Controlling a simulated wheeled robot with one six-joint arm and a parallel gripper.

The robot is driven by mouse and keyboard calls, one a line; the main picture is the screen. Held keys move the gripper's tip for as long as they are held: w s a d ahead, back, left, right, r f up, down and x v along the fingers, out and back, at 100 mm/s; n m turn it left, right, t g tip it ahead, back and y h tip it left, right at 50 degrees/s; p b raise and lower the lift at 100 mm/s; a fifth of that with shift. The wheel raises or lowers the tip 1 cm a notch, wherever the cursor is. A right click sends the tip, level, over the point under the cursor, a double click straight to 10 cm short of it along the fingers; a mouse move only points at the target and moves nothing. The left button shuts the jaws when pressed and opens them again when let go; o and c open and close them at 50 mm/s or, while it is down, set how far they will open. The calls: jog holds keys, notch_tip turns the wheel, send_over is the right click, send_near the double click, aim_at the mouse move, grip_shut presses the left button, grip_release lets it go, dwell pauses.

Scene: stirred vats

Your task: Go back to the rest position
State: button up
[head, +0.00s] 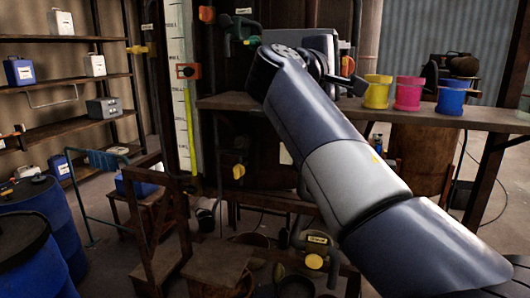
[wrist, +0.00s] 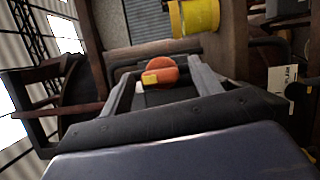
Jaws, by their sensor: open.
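My arm reaches from the lower right up over the bench in the head view, and its far end hides most of the gripper there. In the wrist view my gripper (wrist: 160,82) is open, with its two grey fingers spread wide. A round orange-red object with a yellow patch (wrist: 162,71) shows between the fingers; I cannot tell whether it is touched or lies beyond them. Nothing is visibly clamped.
Yellow (head: 376,92), pink (head: 408,94) and blue (head: 451,97) buckets stand on the wooden bench (head: 420,117), right of my arm's end. Blue drums (head: 57,215) and shelves (head: 75,84) stand further left.

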jog(key=n, duration=0.1)
jog(key=n+t, duration=0.1)
jog(key=shift+s+f+n+b, duration=0.2)
jog(key=shift+f+n+b, duration=0.1)
jog(key=shift+n+b, duration=0.1)
jog(key=n+t, duration=0.1)
jog(key=n, duration=0.2)
jog(key=shift+b, duration=0.3)
jog(key=n+t, duration=0.2)
jog(key=n, duration=0.1)
jog(key=shift+d+n, duration=0.1)
jog(key=shift+n, duration=0.3)
jog(key=n+t+y, duration=0.1)
jog(key=n, duration=0.2)
jog(key=n+t+y+p, duration=0.1)
jog(key=n, duration=0.2)
jog(key=shift+d+r, duration=0.1)
jog(key=shift+r, duration=0.05)
jog(key=n+t+y+p, duration=0.1)
jog(key=n+y, duration=0.1)
jog(key=n, duration=0.3)
jog(key=shift+n+y+p, duration=0.35)
jog(key=shift+n+y, duration=0.05)
